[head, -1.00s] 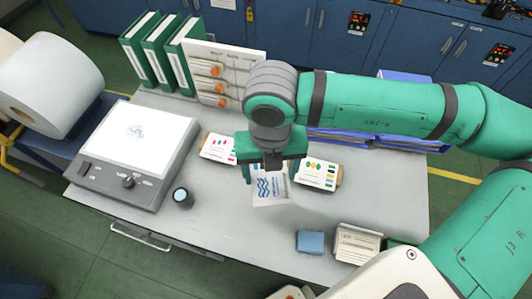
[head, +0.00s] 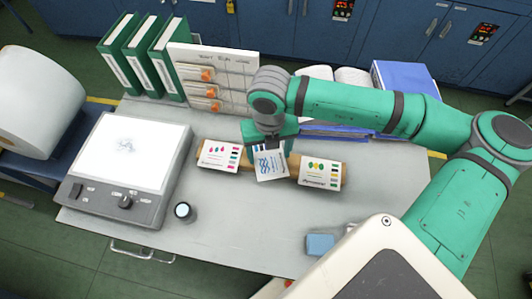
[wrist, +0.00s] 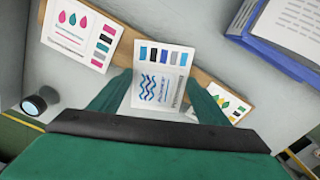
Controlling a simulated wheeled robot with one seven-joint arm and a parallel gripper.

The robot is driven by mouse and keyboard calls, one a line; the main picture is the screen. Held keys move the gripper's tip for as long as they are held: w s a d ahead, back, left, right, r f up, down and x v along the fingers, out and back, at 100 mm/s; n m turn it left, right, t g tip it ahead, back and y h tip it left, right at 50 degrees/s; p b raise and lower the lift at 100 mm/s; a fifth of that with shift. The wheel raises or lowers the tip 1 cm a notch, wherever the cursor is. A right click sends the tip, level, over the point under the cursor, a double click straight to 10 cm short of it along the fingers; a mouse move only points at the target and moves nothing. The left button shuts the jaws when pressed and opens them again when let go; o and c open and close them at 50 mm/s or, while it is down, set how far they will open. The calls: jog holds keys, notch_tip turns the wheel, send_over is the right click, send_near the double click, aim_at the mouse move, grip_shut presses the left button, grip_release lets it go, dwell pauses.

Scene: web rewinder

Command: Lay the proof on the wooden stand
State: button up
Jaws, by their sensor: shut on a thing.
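The proof (head: 269,165), a white card with blue wavy lines and a row of colour patches, is in my gripper (head: 268,148). In the wrist view the proof (wrist: 158,80) sits between my green fingers, which are shut on it near its lower part. The wooden stand (wrist: 206,83) runs slantwise behind it. The proof overlaps the middle of the stand, between a card with pink drops (head: 219,156) on the left and a card with green and yellow drops (head: 320,172) on the right. I cannot tell whether the proof touches the stand.
A lit viewing box (head: 125,150) and a small dark cylinder (head: 184,212) are to the left. Green binders (head: 145,55) and a white rack with orange knobs (head: 215,75) stand behind. Blue trays with papers (wrist: 285,50) are close by. A blue block (head: 320,244) lies front right.

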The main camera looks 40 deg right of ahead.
aim_at(269, 159)
jog(key=shift+f, duration=1.05)
jog(key=shift+s+a, duration=0.1)
jog(key=shift+s, duration=0.05)
jog(key=shift+s, duration=0.1)
jog(key=shift+f, duration=0.1)
jog(key=o, duration=1)
jog(key=shift+o, duration=0.2)
notch_tip(269, 159, up, 12)
